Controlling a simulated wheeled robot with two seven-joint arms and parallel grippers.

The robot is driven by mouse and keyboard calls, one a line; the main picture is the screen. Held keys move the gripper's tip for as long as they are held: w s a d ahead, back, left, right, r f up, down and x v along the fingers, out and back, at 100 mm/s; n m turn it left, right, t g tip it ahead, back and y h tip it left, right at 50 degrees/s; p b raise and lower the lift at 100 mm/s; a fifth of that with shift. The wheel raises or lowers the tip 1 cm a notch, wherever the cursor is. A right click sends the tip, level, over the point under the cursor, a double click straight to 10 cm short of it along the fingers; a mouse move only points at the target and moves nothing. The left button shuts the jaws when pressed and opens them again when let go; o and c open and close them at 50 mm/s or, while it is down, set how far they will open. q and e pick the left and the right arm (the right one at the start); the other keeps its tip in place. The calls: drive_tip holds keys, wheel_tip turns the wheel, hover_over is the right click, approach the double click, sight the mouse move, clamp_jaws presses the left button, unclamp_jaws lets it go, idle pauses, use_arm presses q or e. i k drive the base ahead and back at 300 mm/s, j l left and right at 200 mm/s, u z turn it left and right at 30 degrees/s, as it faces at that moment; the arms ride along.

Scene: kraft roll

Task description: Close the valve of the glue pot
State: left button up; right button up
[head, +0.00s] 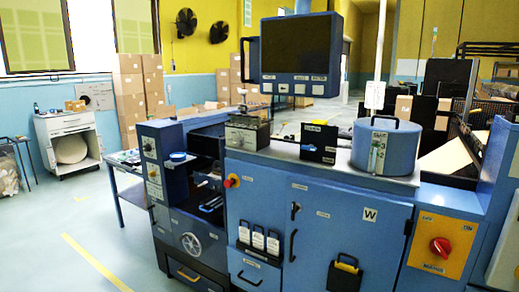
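A blue lidded cylinder (386,148) that looks like the glue pot stands upright on the right part of the machine's top. It has a small white label and a pale vertical strip on its front. The label is too small to read for sure. I cannot make out a separate valve handle on it, so I cannot tell whether a valve is open or shut. Neither of my grippers is in view.
A dark monitor (296,47) hangs above the machine (305,222). A black box (318,143) stands left of the pot. A yellow panel (441,245) with a red rotary switch (440,246) is at the right. A grey handwheel (191,243) is low left. Open floor (60,236) lies left.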

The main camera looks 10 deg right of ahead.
sight(310, 147)
drive_tip(key=z, duration=0.75)
